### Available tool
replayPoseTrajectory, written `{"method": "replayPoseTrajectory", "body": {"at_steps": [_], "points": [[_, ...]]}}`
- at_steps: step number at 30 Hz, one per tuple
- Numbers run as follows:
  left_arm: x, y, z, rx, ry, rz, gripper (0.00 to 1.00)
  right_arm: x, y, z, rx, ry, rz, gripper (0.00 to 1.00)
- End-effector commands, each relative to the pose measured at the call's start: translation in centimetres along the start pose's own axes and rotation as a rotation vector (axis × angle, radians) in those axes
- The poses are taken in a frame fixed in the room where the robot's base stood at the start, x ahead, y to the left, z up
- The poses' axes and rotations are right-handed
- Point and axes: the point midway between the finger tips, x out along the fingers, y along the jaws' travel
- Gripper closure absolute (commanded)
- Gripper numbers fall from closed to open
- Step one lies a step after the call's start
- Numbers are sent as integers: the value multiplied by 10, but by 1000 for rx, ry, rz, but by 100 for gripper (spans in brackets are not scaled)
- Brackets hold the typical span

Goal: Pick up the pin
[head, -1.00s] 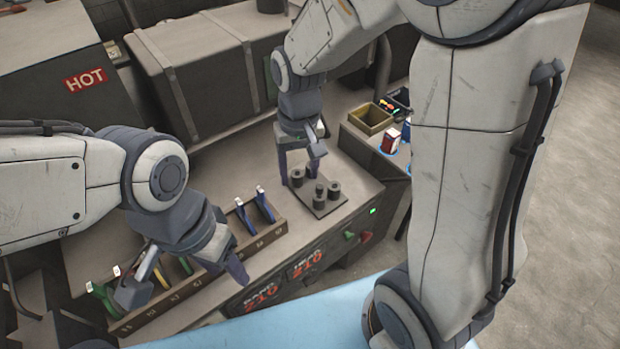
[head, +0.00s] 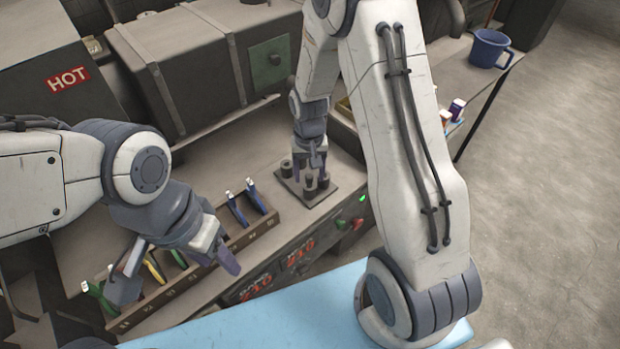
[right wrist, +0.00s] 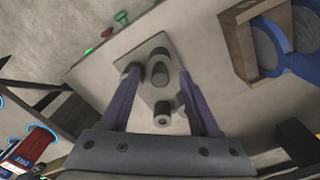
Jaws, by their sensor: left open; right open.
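Several short dark cylinders stand upright on a square dark plate (head: 322,197) on the bench; I cannot tell which of them is the pin. My right gripper (head: 310,176) points down over the plate, open, its fingers among the cylinders. In the right wrist view the two fingers of my right gripper (right wrist: 160,98) are spread, with one dark cylinder (right wrist: 160,74) between them and another (right wrist: 162,114) nearer the palm. The fingers partly hide cylinders at the sides. My left gripper (head: 175,276) is open and empty above the tool rack.
The tool rack (head: 205,268) with blue, yellow and green handled tools runs along the bench's front edge. A red button (head: 358,224) and green lamp sit on the bench front. A blue mug (head: 490,48) stands far right. A light blue surface (head: 290,310) lies in front.

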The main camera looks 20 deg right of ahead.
Motion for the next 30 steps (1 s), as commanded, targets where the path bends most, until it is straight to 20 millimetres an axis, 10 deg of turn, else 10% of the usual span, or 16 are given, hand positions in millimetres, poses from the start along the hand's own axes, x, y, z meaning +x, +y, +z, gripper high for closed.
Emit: {"method": "replayPoseTrajectory", "body": {"at_steps": [11, 16, 30], "points": [[-2, 0, 0, 0, 0, 0, 50, 12, 0, 0, 0, 1, 0, 42], [-2, 0, 0, 0, 0, 0, 50, 12, 0, 0, 0, 1, 0, 100], [-13, 1, -1, -1, 0, 0, 50, 0, -1, 0, -1, 1, 0, 100]]}}
